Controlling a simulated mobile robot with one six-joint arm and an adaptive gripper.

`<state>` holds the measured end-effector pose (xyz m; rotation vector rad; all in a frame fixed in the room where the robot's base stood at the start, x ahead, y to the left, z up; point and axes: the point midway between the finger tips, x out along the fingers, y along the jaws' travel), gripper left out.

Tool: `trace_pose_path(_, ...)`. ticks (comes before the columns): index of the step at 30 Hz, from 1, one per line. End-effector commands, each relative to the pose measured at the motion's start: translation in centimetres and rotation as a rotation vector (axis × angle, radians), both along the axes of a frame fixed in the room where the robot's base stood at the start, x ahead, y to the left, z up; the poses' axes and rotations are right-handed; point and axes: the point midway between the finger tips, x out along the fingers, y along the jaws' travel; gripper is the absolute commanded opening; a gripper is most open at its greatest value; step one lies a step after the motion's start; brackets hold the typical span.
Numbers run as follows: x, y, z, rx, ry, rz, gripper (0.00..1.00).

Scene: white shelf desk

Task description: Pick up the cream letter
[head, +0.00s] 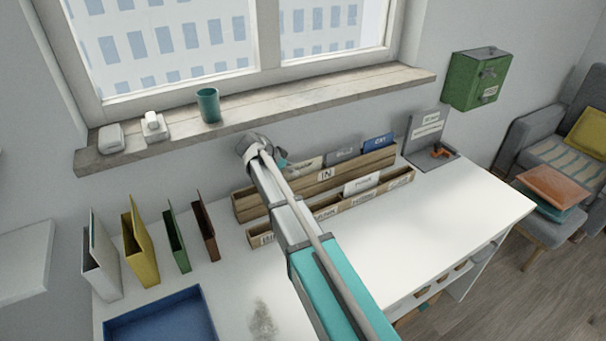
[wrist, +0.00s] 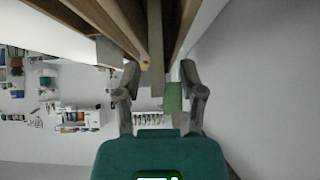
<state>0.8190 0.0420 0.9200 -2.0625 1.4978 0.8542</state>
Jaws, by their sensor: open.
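A cream letter (head: 306,165) stands in the back row of the wooden sorter (head: 240,208), the row marked IN, left of a grey letter (head: 342,156) and a blue one (head: 378,142). My arm partly covers the sorter's left end. My gripper's teal body shows just left of the cream letter in the head view, its fingers hidden. In the wrist view my gripper (wrist: 160,90) is open, its two fingers apart below wooden slats (wrist: 150,40). I cannot tell which thing there is the cream letter. Nothing is visibly held.
A white letter (head: 362,184) stands in the front row. The windowsill (head: 300,106) with a teal cup (head: 208,105) runs behind. Upright folders (head: 140,245) and a blue tray (head: 160,322) are left.

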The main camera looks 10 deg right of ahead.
Motion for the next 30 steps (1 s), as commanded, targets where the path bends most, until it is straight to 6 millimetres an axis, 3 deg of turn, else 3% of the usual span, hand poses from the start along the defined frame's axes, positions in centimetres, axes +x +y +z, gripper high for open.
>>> trace_pose_path(13, 1.5, -4.6, 0.0, 0.000, -0.001, -0.001, 0.51)
trace_pose_path(17, 1.6, -5.0, -0.8, 0.001, 0.000, 0.001, 0.51)
trace_pose_path(30, 1.7, -5.1, -0.8, 0.000, -0.001, 0.001, 0.51)
